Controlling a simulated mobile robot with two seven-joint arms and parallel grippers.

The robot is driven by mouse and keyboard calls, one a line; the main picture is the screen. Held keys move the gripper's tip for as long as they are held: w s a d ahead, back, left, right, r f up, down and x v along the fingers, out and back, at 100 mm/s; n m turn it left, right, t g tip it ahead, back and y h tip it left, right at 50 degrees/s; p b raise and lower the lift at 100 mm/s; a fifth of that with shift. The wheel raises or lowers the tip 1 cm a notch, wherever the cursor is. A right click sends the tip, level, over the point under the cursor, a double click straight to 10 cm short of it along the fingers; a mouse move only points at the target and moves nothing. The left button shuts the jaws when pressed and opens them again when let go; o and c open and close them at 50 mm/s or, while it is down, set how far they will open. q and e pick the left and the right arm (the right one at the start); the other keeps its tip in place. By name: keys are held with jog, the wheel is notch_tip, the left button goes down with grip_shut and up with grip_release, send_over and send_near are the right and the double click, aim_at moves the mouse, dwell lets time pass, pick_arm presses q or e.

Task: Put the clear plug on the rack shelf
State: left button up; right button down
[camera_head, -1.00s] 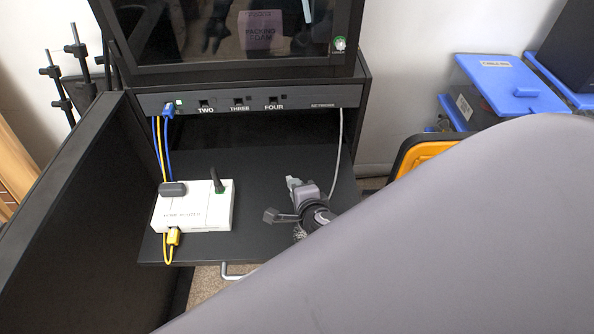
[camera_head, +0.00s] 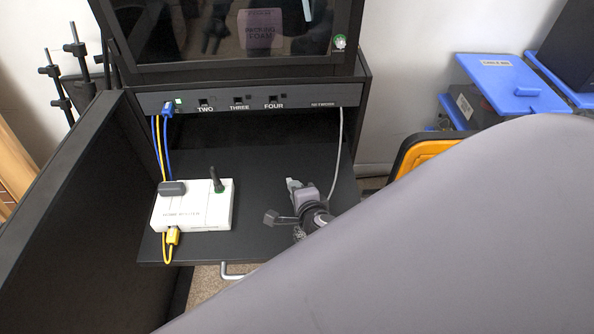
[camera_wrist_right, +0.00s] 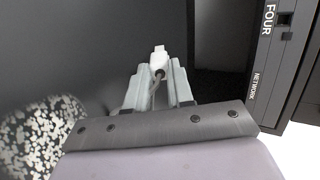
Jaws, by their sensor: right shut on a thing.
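The clear plug (camera_wrist_right: 160,52), small and whitish on a grey cable, is held between the fingertips of my right gripper (camera_wrist_right: 157,76) in the right wrist view. In the head view my right gripper (camera_head: 293,184) is over the right part of the black rack shelf (camera_head: 265,165). The plug cannot be made out there, and I cannot tell whether it touches the shelf. The grey cable (camera_head: 337,155) hangs from the right end of the panel toward the gripper. My left gripper is not in view.
A white home router (camera_head: 195,214) with a yellow cable (camera_head: 172,240) stands on the shelf's left part. The panel (camera_head: 220,98) with labelled ports runs above the shelf. The shelf's middle is bare. My own grey arm covers the lower right.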

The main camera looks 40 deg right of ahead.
jog(key=shift+f, duration=0.2)
jog(key=c, duration=0.9)
grip_release()
jog(key=shift+s+r, duration=0.1)
jog(key=shift+s+a+r, duration=0.15)
jog(key=shift+s+r, duration=0.05)
jog(key=shift+s, duration=0.2)
jog(key=shift+f, duration=0.1)
jog(key=shift+w+f, duration=0.15)
